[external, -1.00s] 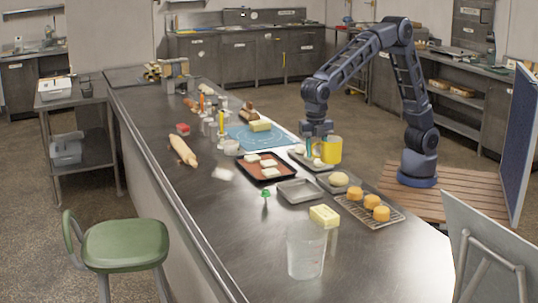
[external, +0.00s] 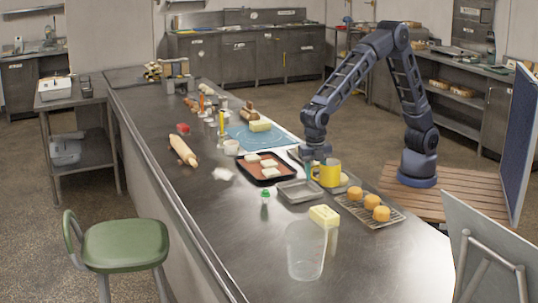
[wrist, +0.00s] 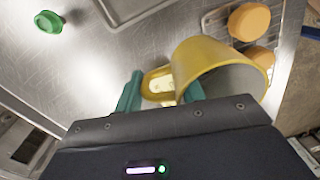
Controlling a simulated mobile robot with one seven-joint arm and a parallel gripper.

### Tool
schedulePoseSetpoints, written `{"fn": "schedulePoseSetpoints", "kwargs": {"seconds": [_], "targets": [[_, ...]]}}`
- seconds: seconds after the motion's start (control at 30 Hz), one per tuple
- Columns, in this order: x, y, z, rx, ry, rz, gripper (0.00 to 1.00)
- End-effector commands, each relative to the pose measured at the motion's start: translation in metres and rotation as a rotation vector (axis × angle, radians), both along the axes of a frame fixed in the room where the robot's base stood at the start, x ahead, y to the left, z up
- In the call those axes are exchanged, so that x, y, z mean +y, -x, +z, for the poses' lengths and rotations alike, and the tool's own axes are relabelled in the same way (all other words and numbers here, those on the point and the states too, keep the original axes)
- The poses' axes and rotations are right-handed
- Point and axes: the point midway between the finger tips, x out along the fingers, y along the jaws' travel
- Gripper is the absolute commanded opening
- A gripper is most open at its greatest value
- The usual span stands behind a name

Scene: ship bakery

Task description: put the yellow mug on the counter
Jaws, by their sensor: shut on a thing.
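The yellow mug (external: 325,175) is held upright over the trays on the near-right part of the metal counter (external: 225,215). In the wrist view the mug (wrist: 208,68) has its open rim toward the camera's right, and its handle lies between the green fingers. My gripper (external: 313,168) is at the mug's left side, shut on the handle; its fingers also show in the wrist view (wrist: 160,92). The mug partly hides a tray with a pale round bun behind it. Any gap under the mug is hard to judge.
A rack (external: 351,206) with orange cakes is to the right. A butter block (external: 324,216), a clear container (external: 305,250) and a green-topped item (external: 264,197) stand nearer. The counter's near-left stretch is bare.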

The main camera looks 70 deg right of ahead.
Motion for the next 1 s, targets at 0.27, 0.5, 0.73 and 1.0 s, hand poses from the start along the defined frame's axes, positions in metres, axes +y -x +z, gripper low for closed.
{"fn": "schedulePoseSetpoints", "kwargs": {"seconds": [0.27, 0.5, 0.73, 1.0], "targets": [[0.0, 0.0, -0.001, 0.0, -0.001, 0.0, 0.0], [-0.001, -0.003, -0.001, 0.0, -0.001, -0.005, 0.0], [-0.015, -0.04, -0.001, -0.001, -0.001, -0.073, 0.0], [-0.057, -0.124, -0.002, -0.002, -0.003, -0.233, 0.0]]}}
